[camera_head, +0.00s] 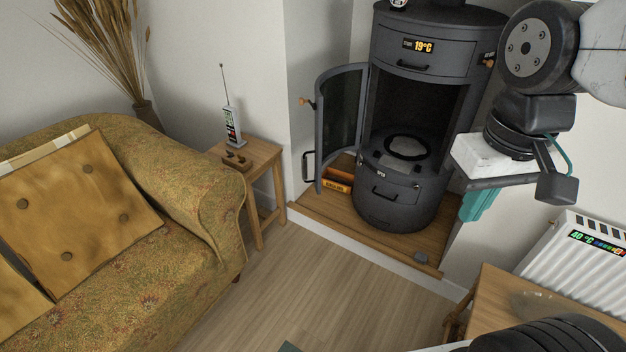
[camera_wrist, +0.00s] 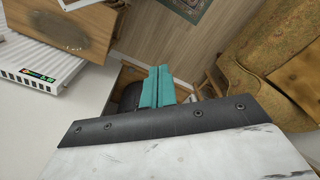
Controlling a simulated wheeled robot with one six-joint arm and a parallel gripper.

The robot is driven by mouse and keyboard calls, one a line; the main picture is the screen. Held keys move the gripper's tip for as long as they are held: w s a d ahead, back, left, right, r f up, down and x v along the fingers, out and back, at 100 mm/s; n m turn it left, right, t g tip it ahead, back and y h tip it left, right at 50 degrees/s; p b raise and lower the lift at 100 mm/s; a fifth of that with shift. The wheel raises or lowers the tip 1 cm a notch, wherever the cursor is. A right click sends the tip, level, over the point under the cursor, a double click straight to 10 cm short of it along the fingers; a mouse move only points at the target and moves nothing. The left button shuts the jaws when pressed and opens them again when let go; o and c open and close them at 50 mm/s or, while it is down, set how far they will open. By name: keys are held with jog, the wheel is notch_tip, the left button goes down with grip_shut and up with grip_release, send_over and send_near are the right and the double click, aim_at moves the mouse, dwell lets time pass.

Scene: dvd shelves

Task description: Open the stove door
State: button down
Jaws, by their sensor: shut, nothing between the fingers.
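A dark grey cylindrical stove (camera_head: 398,205) stands on a raised wooden hearth in the head view, with a display reading 19°C. Its curved glass door (camera_head: 341,118) is swung wide open to the left, and the dark firebox shows inside. The door has a dark handle (camera_head: 308,165) near its lower left edge. My gripper (camera_head: 472,206) has teal fingers and is to the right of the stove in the picture, apart from the door. It is shut and empty. The wrist view shows the teal fingers (camera_wrist: 157,88) together, with a small dark part of the stove (camera_wrist: 130,96) behind them.
A wooden side table (camera_head: 262,160) with a phone stands left of the stove, beside a patterned sofa (camera_head: 205,175). A white radiator (camera_head: 575,262) and a wooden table (camera_head: 500,285) are at the right. The floor (camera_head: 320,295) in front is clear.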

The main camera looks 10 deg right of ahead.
jog(key=w+d+f+h, duration=0.1)
jog(key=w+d+f, duration=0.2)
jog(key=w+f, duration=0.55)
jog(key=w+d+f, duration=0.3)
jog(key=w+f, duration=0.3)
jog(key=w, duration=0.5)
jog(key=w+a+f+n+t+y, duration=0.1)
jog(key=w+f+n+t, duration=0.15)
jog(key=w+f, duration=1)
jog(key=w+f+n+t+y, duration=0.1)
jog(key=w+f+n+t, duration=0.15)
jog(key=w+f, duration=0.95)
jog(key=w+a+f+n+t+y, duration=0.1)
jog(key=a+f+t+y, duration=0.55)
jog(key=a+f, duration=0.2)
notch_tip(320, 180, up, 4)
jog(key=a+n+t+y, duration=0.2)
jog(key=y, duration=0.2)
jog(key=x, duration=1.4)
jog(key=shift+w+r, duration=0.15)
jog(key=shift+r, duration=0.05)
